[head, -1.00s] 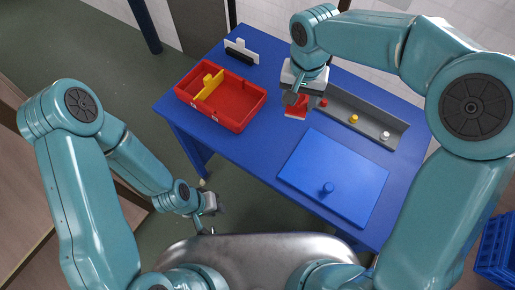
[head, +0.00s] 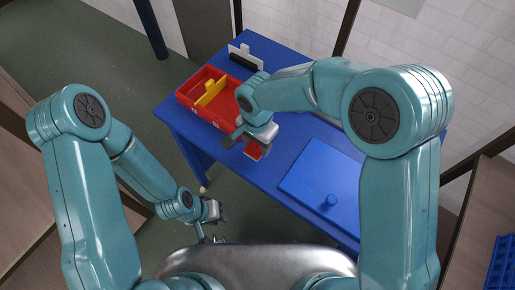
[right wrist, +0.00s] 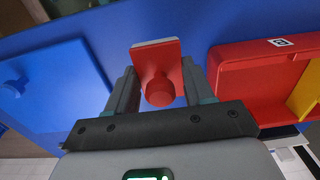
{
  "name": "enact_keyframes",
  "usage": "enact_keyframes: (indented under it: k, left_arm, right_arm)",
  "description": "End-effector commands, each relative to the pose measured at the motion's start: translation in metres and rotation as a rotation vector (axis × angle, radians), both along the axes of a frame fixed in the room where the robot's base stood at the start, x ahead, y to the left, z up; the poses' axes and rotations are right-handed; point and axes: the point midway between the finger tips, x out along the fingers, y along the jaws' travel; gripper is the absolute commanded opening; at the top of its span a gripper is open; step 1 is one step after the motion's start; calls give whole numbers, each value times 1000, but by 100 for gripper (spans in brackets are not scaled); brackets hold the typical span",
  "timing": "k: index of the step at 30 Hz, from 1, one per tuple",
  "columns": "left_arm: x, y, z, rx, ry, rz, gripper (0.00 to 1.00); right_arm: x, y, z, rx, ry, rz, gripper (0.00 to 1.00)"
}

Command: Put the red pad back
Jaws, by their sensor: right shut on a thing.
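The red pad (right wrist: 157,60) shows in the right wrist view between the two fingers of my right gripper (right wrist: 163,90), which is shut on its round red knob. In the head view my right gripper (head: 250,136) holds the red pad (head: 253,151) above the blue table, close to the front right of the red tray (head: 200,113). The tray has a yellow divider (head: 212,92) and stands at the table's left; part of it is hidden by my right arm. My left gripper (head: 214,213) hangs low in front of the table, away from the pad; its fingers are too small to judge.
A flat blue lid with a knob (head: 329,201) lies at the right of the blue table (head: 262,187). A white plate with a black block (head: 243,60) stands at the back left. My right arm hides much of the back of the table.

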Motion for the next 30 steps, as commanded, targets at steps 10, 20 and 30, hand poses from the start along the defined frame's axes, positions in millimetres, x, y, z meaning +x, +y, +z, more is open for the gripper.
enact_keyframes:
  k: [10, 20, 30]
  left_arm:
    - [0, 0, 4, 0, 0, 0, 27]
    - [0, 0, 1, 0, 0, 0, 27]
    - [0, 0, 0, 0, 0, 0, 27]
  right_arm:
    - [1, -1, -44, 1, 2, 1, 24]
    - [1, -1, -48, 2, -1, 1, 24]
    - [1, -1, -48, 1, -1, 1, 78]
